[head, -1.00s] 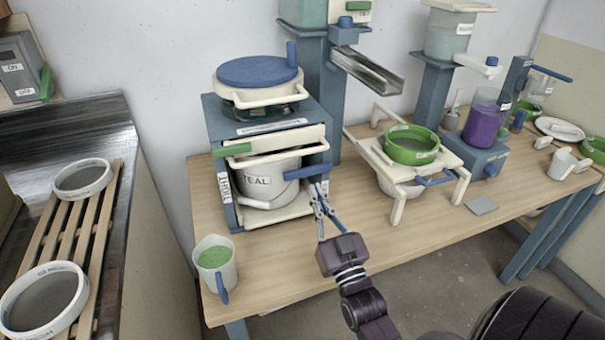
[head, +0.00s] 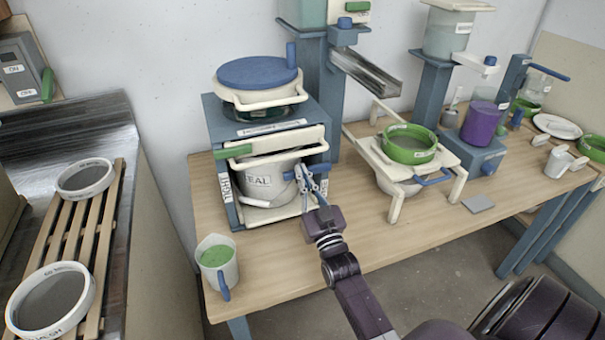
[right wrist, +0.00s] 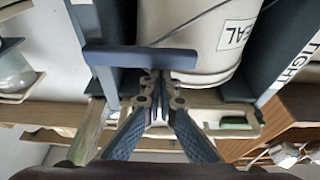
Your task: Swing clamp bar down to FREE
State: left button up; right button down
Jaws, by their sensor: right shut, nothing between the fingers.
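The clamp stand (head: 229,200) is a blue-grey frame on the table with a "TIGHT" label on its left post. The blue bar handle (head: 320,168) sticks out at the right front of the bucket, roughly level. It also crosses the right wrist view as a long blue bar (right wrist: 140,57). My right gripper (head: 304,176) is shut and empty, its fingertips in front of the handle; I cannot tell whether they touch it. The fingers partly hide the handle in the head view. My left gripper is out of view.
A jug of green glaze (head: 216,262) stands at the table's front left corner. A blue-lidded pot (head: 257,73) sits on the stand. A green sieve (head: 409,144) rests on a white rack to the right. The table front between them is clear.

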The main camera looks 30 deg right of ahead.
jog(key=shift+f, duration=0.1)
dwell(0.3)
jog(key=d+f+n+y+b, duration=0.1)
jog(key=f+n+y, duration=0.1)
jog(key=n, duration=0.4)
jog(key=d+f+n+g+y+b, duration=0.1)
jog(key=f+n+y, duration=0.1)
jog(key=n, duration=0.3)
jog(key=s+d+f+n+y, duration=0.1)
jog(key=f+n+y, duration=0.1)
jog(key=f+n, duration=0.2)
jog(key=shift+d+f+n+g+y+b, duration=0.1)
jog(key=shift+f+n+g+y+b, duration=0.1)
jog(key=shift+n, duration=0.45)
jog(key=shift+d+f+n+g+y+b, duration=0.1)
jog(key=shift+f+n+g+y+b, duration=0.1)
jog(key=shift+n, duration=0.45)
jog(key=shift+s+d+f+n+g+p, duration=0.15)
jog(key=shift+d+f+n+g, duration=0.1)
jog(key=shift+d+n, duration=0.4)
jog(key=shift+s+d+f+n+g+p, duration=0.15)
jog(key=shift+d+n+g, duration=0.2)
jog(key=shift+n, duration=0.55)
jog(key=shift+d+f+n+g+p, duration=0.2)
jog(key=shift+d+n, duration=0.3)
jog(key=shift+n, duration=0.25)
jog(key=shift+d, duration=0.1)
